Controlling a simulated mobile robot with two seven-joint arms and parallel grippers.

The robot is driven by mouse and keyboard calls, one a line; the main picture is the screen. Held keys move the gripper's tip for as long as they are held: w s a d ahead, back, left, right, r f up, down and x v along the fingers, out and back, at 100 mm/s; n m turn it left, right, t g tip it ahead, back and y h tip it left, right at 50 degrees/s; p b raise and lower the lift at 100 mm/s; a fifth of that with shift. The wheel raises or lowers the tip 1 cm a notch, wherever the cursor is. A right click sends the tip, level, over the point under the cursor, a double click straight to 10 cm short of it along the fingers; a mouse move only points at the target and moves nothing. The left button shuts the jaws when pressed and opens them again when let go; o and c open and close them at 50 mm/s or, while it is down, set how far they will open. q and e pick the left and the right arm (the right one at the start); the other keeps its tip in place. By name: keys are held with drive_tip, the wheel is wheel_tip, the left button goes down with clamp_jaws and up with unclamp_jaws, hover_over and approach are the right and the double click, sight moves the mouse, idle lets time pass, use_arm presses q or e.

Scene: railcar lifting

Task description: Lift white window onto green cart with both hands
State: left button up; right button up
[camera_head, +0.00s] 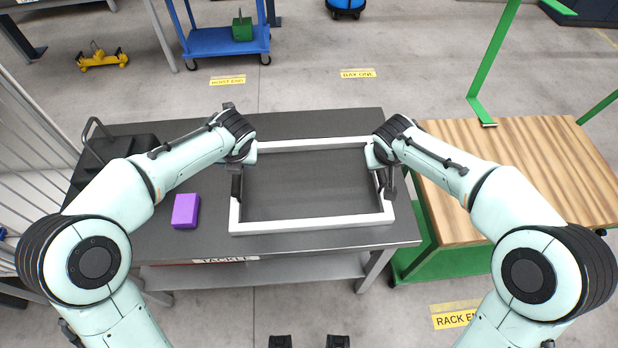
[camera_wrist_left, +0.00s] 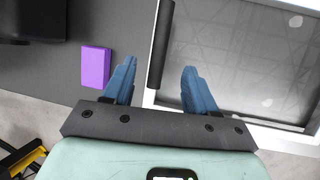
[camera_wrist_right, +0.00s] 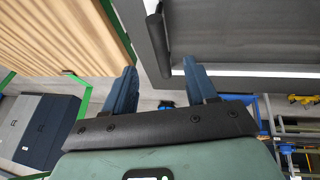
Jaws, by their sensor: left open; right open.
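The white window (camera_head: 310,225) lies flat on the dark table, a rectangular frame around a grey pane. It has a black handle at its left side (camera_head: 236,186) and one at its right side. My left gripper (camera_head: 238,162) is over the left side; in the left wrist view its blue fingers (camera_wrist_left: 160,84) are open, with the left handle (camera_wrist_left: 160,45) ahead between them. My right gripper (camera_head: 380,164) is over the right side; its fingers (camera_wrist_right: 160,86) are open, with the right handle (camera_wrist_right: 157,45) ahead between them. The green cart (camera_head: 520,150) has a bare wooden top and stands right of the table.
A purple block (camera_head: 185,211) lies on the table (camera_head: 330,122) left of the window. A black bin (camera_head: 112,150) sits at the table's left end. The cart's green uprights (camera_head: 492,55) rise at its far side. A blue trolley (camera_head: 215,42) stands behind on open floor.

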sight(380, 172)
use_arm(q)
drive_tip(key=x, duration=1.3)
drive_tip(key=shift+w+a+f, duration=0.1)
drive_tip(key=shift+w+f, duration=0.05)
use_arm(e)
drive_tip(key=x, duration=1.3)
drive_tip(key=shift+w+f, duration=0.2)
use_arm(q)
clamp_jaws()
use_arm(e)
clamp_jaws()
